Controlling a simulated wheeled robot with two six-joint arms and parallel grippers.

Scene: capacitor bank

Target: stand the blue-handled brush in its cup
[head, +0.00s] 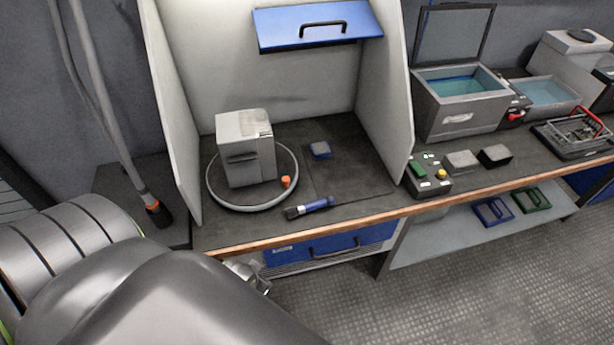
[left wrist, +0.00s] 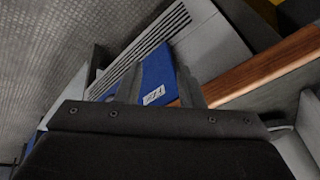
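The brush (head: 310,207) lies on its side near the front of the dark bench top, with its blue handle to the right and dark head to the left. My left gripper (head: 250,277) is low in front of the bench's front edge, apart from the brush and partly hidden by my arm. In the left wrist view its fingers (left wrist: 143,80) stand apart with nothing between them. My right gripper is not in view.
A grey box-shaped unit (head: 245,147) stands inside a ring-shaped hose, with an orange knob beside it. Side panels (head: 384,90) wall the booth. A wooden edge (head: 405,210) runs along the front, above a blue drawer (head: 330,246). The bench right of the brush is clear.

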